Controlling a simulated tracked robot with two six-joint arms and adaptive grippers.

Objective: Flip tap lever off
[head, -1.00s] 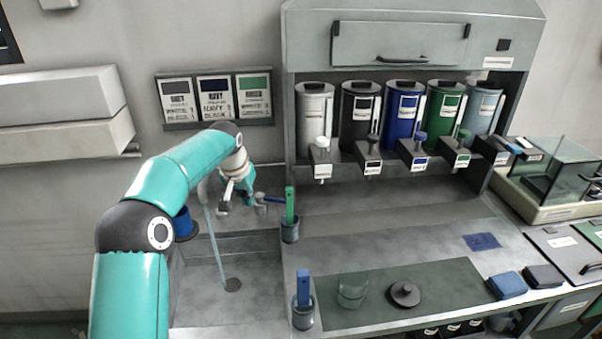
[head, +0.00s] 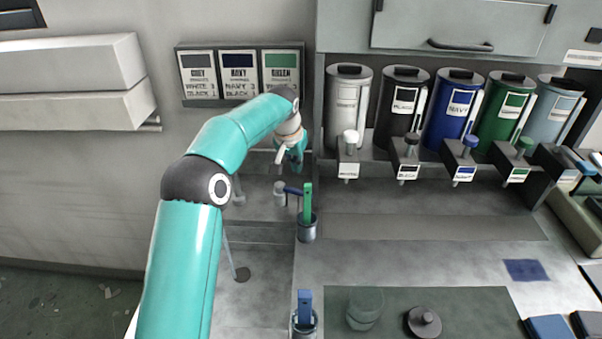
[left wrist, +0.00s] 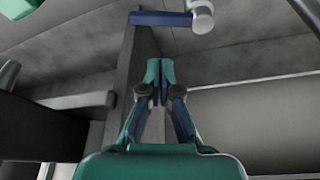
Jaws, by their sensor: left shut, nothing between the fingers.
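The tap lever (head: 291,190) is a short blue bar on a grey round tap body (head: 279,194), above the sink at the left of the counter. In the left wrist view the blue lever (left wrist: 160,19) lies across the top, joined to the pale knob (left wrist: 202,16). A thin pale stream (head: 229,248) runs down to the drain (head: 242,274). My left gripper (head: 290,157) is by the wall, just beyond the lever in the head view and partly hidden by its wrist. In the wrist view its fingertips (left wrist: 160,70) are together, empty and apart from the lever. My right gripper is out of view.
A cup with a green stick (head: 307,228) stands close to the lever's right end. A cup with a blue stick (head: 304,320) stands nearer the front. Dispensers with small taps (head: 408,160) line the right. Labelled cards (head: 240,74) hang on the wall behind.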

